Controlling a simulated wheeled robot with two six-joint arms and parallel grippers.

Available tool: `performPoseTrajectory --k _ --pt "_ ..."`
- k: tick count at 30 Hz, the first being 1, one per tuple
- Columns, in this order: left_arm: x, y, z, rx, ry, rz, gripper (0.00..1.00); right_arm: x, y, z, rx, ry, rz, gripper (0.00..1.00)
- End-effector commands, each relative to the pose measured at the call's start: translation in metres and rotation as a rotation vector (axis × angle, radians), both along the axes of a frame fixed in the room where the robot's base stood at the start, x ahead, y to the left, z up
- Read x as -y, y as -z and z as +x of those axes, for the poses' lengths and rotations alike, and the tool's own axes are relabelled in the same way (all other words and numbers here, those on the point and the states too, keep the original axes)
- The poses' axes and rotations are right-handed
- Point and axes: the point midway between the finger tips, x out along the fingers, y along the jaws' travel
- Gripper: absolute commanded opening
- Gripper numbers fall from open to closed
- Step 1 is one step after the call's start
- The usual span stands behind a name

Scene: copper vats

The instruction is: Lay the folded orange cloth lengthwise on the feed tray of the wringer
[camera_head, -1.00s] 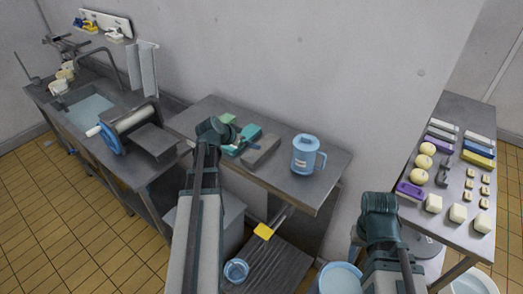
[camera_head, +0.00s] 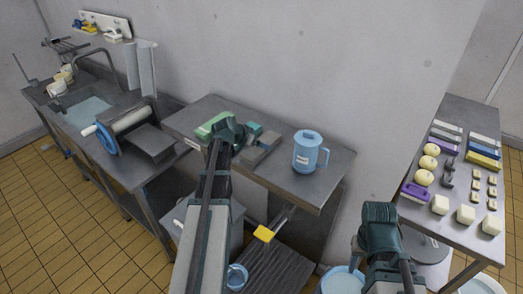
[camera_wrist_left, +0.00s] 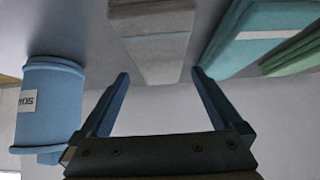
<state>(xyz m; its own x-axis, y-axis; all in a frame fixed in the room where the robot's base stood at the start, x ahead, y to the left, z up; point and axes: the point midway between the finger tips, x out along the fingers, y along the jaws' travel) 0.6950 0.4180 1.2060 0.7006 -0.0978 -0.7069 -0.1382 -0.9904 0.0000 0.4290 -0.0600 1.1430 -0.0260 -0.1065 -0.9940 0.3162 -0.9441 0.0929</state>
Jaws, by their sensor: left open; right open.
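No orange cloth shows in these views. The wringer (camera_head: 128,119), with a blue wheel and pale rollers, stands at the edge of the sink bench. Its dark grey feed tray (camera_head: 153,140) is bare. My left gripper (camera_head: 228,130) is over the middle table by the folded cloths; its fingers are hard to see there. In the left wrist view my left gripper (camera_wrist_left: 160,78) is open and empty, with a grey folded cloth (camera_wrist_left: 155,45) beyond its fingers. My right gripper (camera_head: 380,214) is open, low between the tables, and seems empty.
A green folded cloth (camera_head: 207,130), a teal cloth (camera_wrist_left: 262,35) and a blue jug (camera_head: 309,152) stand on the middle table (camera_head: 300,190). The right table (camera_head: 470,235) holds soaps and blocks. A yellow piece (camera_head: 264,233) is below. The sink (camera_head: 90,110) is at left.

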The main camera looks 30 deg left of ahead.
Motion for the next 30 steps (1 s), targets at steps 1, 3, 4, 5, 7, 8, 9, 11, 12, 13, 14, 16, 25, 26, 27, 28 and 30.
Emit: performPoseTrajectory --k 1,3,4,5,7,8,9,11,12,13,14,16,25,26,27,28,30 --pt "0.0 0.006 0.004 0.0 0.001 0.001 1.0 0.0 0.006 0.0 0.0 0.0 0.0 0.5" --pt "0.001 0.012 0.009 0.0 0.001 0.0 1.0 0.0 0.012 0.0 0.0 0.001 0.0 0.5" --pt "0.001 0.016 0.012 0.0 0.001 0.0 1.0 0.0 0.016 0.0 0.0 0.001 0.0 0.5" --pt "0.001 0.019 0.015 0.0 0.001 0.0 1.0 0.0 0.019 0.0 0.001 0.001 0.0 0.5" --pt "0.002 0.027 0.022 0.001 0.002 0.001 1.0 0.0 0.027 0.0 0.001 0.002 0.0 0.5" --pt "0.002 0.03 0.025 0.001 0.001 0.0 1.0 0.0 0.03 0.0 0.001 0.002 0.0 0.5" --pt "0.003 0.034 0.029 0.001 0.001 0.0 1.0 0.0 0.034 0.0 0.001 0.002 0.0 0.5" --pt "0.004 0.036 0.033 0.001 0.001 0.0 1.0 0.0 0.037 0.0 0.001 0.002 0.0 0.5" --pt "0.004 0.037 0.034 0.001 0.001 -0.001 1.0 0.0 0.037 0.0 0.001 0.002 0.0 0.5" --pt "0.005 0.037 0.035 0.0 0.001 -0.001 1.0 0.0 0.037 0.0 0.001 0.002 0.0 0.5" --pt "0.005 0.036 0.034 0.0 0.001 -0.001 1.0 0.0 0.036 0.0 0.001 0.002 0.0 0.5" --pt "0.005 0.035 0.034 0.0 0.0 0.0 1.0 0.0 0.035 0.0 0.001 0.002 0.0 0.5" --pt "0.005 0.035 0.034 0.0 0.0 0.0 0.6 0.0 0.035 0.0 0.001 0.002 0.0 0.5" --pt "0.004 0.035 0.034 0.0 0.0 0.0 0.55 0.0 0.035 0.0 0.001 0.002 0.0 0.5" --pt "0.004 0.035 0.034 0.0 0.0 0.0 0.48 0.0 0.035 0.0 0.001 0.002 0.0 0.5" --pt "0.004 0.035 0.034 0.0 0.0 0.0 0.42 0.0 0.035 0.0 0.001 0.002 0.0 0.5" --pt "0.004 0.035 0.034 0.0 0.001 0.001 0.3 0.0 0.035 0.0 0.001 0.002 0.0 0.5"
